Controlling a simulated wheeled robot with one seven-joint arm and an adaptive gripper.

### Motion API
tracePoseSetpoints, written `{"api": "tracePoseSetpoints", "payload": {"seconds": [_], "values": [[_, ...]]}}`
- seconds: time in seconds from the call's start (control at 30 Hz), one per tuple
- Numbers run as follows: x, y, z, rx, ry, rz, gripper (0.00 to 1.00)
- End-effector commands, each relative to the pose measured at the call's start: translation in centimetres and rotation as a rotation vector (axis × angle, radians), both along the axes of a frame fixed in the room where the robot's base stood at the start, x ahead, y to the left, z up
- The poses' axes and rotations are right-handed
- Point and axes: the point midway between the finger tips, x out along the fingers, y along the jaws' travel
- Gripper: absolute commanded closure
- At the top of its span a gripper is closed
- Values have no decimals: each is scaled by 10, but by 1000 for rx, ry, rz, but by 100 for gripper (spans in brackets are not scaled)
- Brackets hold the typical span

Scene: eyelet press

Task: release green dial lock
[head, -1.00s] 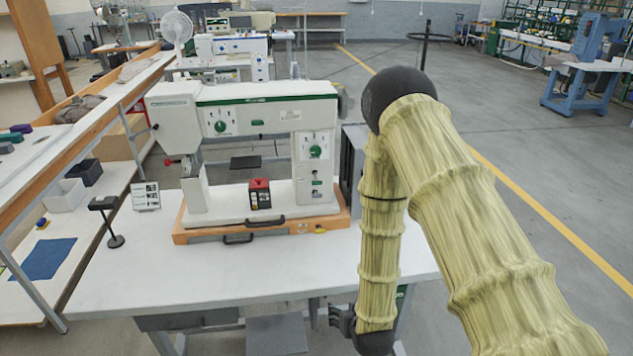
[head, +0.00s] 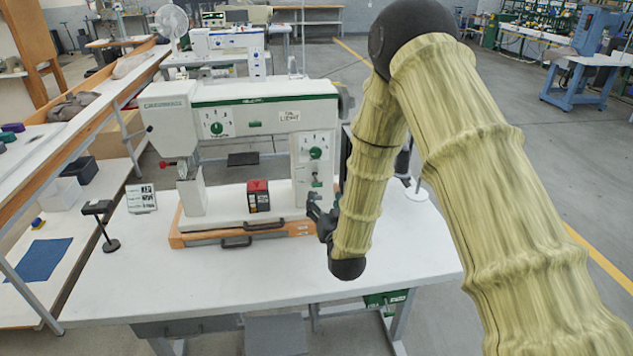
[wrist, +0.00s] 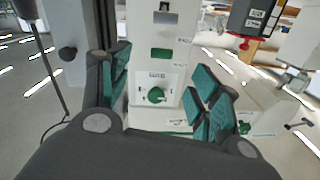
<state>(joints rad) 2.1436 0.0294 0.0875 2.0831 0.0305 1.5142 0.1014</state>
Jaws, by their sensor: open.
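The white-and-green press carries two round green dials. One dial (head: 217,128) is on the upper left of its head. The other dial (head: 315,153) is on the right-hand column, above a small green patch. In the wrist view, which looks upside down, the column dial (wrist: 157,95) shows between my fingers on a white marked plate. My gripper (head: 320,211) is in front of the column's lower right in the head view. It also fills the wrist view (wrist: 160,68), with teal pads spread apart and nothing between them. Contact with the column is not visible.
A red-and-black box (head: 258,196) stands on the press base, left of my gripper; it shows top right in the wrist view (wrist: 254,18). The front of the white table (head: 215,290) is clear.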

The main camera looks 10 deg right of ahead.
Motion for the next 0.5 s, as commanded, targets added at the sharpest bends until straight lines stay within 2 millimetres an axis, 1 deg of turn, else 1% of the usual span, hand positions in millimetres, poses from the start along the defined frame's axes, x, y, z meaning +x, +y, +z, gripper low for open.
{"api": "tracePoseSetpoints", "payload": {"seconds": [0.17,0.5], "values": [[21,0,2,-1,1,0,37],[75,-1,2,-2,1,0,37]]}}
